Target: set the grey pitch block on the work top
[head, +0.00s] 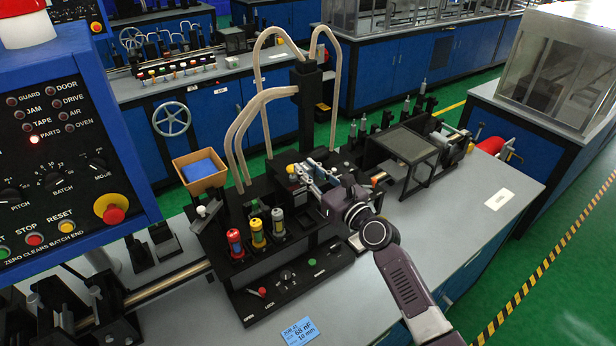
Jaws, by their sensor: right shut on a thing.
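My right gripper (308,176) reaches in from the lower right over the black tape machine (262,190). Its jaws are shut on a small greyish thing, which I take for the grey pitch block; the fingers mostly hide it. I cannot tell whether the block still touches the machine. A small orange-yellow part shows just left of the fingertips. The grey work top (365,285) is bare to the right of the machine's front and beneath my right arm. My left gripper is not in view.
Red, yellow and grey canisters (257,233) stand at the machine's front, with pale hoses (240,135) above. A blue card (300,331) lies at the work top's front edge. A dark raised plate (405,144) stands behind my right arm. A blue control panel (70,130) fills the left.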

